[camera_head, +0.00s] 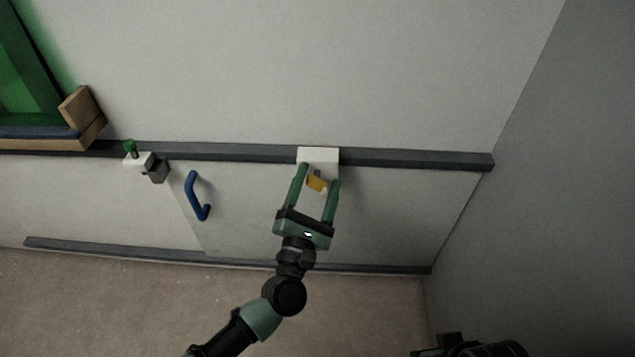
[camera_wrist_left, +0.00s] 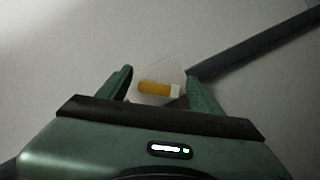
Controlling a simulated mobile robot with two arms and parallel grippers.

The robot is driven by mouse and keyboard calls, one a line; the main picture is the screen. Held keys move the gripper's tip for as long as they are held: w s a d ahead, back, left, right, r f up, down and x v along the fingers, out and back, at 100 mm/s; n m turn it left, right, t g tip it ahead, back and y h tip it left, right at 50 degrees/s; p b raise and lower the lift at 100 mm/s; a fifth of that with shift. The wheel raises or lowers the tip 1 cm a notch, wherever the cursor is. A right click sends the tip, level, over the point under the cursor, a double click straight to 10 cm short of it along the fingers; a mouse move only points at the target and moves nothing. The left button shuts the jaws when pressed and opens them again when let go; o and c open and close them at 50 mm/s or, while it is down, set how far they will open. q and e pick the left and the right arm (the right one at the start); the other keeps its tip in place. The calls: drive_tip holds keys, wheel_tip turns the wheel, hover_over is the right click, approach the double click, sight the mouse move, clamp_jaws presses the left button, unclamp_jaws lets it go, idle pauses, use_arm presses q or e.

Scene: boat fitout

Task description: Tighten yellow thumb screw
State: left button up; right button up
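The yellow thumb screw (camera_head: 317,184) sits on a white bracket (camera_head: 318,155) on the dark upper rail. My left gripper (camera_head: 319,173) is open, with one green finger on each side of the screw. In the left wrist view the yellow screw head (camera_wrist_left: 154,88) lies between the two fingertips of the gripper (camera_wrist_left: 158,82), with gaps visible on both sides. The screw's shaft is mostly hidden. Dark parts of my right arm show at the bottom right of the head view, but its fingers cannot be made out.
A dark rail (camera_head: 420,159) runs along the wall. To the left are a blue handle (camera_head: 196,196), a white and grey fitting with a green knob (camera_head: 130,147), and a wooden-edged green box (camera_head: 88,122). A grey side wall (camera_head: 560,200) stands at the right.

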use_arm(q)
drive_tip(key=v, duration=0.8)
drive_tip(key=shift+w, duration=0.1)
